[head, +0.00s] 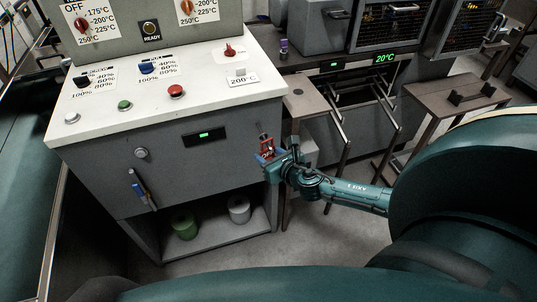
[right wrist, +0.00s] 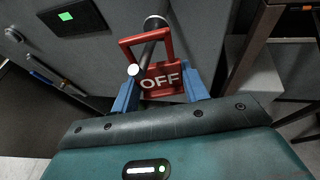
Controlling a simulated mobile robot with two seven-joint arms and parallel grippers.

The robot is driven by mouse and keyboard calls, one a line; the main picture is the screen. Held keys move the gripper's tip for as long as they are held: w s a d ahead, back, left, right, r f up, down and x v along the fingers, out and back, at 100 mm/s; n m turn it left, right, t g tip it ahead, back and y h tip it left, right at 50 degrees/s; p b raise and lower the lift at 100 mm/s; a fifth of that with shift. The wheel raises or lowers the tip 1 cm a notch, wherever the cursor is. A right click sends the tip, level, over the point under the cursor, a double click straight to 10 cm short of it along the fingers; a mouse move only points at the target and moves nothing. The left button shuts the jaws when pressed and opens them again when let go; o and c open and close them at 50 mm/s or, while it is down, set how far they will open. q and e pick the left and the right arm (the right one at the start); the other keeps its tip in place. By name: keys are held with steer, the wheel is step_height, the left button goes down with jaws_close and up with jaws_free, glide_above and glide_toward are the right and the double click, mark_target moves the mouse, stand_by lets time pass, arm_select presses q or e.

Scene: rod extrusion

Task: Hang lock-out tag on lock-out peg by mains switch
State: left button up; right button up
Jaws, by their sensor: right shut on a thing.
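My right gripper (head: 268,157) is at the right end of the grey cabinet front. In the right wrist view its blue fingers (right wrist: 160,97) are shut on the red lock-out tag (right wrist: 160,80), which reads OFF. The tag also shows in the head view (head: 266,143). The grey lock-out peg (right wrist: 150,48) sticks out from the panel and has a white tip. It appears to pass through the tag's open frame, with the tip over the tag's lower left. I cannot tell whether the frame touches the peg. My left gripper is out of view. I cannot clearly tell which control is the mains switch.
The grey cabinet (head: 100,165) carries a sloped control panel (head: 205,95) with knobs and buttons. A blue-handled tool (head: 139,188) is on its front. Green (head: 184,227) and white (head: 239,209) spools stand on the shelf below. A brown side table (head: 306,98) stands close to the right.

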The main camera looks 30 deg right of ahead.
steer(key=o, duration=1.4)
steer(key=shift+c, duration=0.2)
steer(key=shift+s, duration=0.15)
steer(key=v, duration=1.3)
